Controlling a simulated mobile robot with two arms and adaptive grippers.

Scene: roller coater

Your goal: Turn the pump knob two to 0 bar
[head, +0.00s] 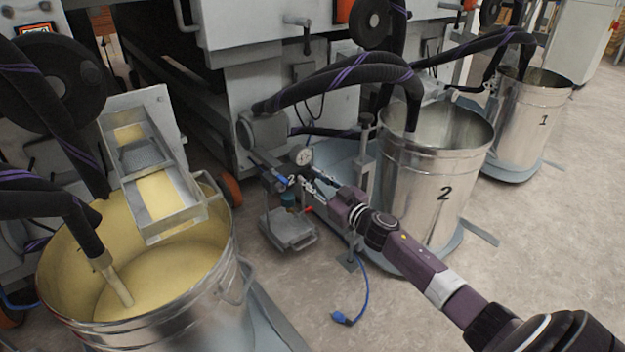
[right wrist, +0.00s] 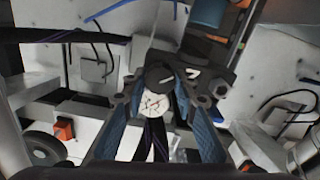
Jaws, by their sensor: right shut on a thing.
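The pump with the label 2 (head: 291,180) stands low in front of the machine, left of the drum numbered 2. Its round white gauge (head: 304,157) faces up and also shows in the right wrist view (right wrist: 155,104), where its marks are too small to read. My right gripper (head: 312,187) reaches in to the pump from the lower right. In the right wrist view its blue-padded fingers stand on both sides of the black knob (right wrist: 157,76) and are shut on it. In the head view the fingers largely hide the knob. My left gripper is not in view.
Drum 2 (head: 440,185) stands close to my right arm, with a black hose (head: 345,80) arching into it. Drum 1 (head: 530,120) is behind it. A large drum of yellow liquid (head: 165,275) is at left. A blue plug (head: 345,318) lies on open floor.

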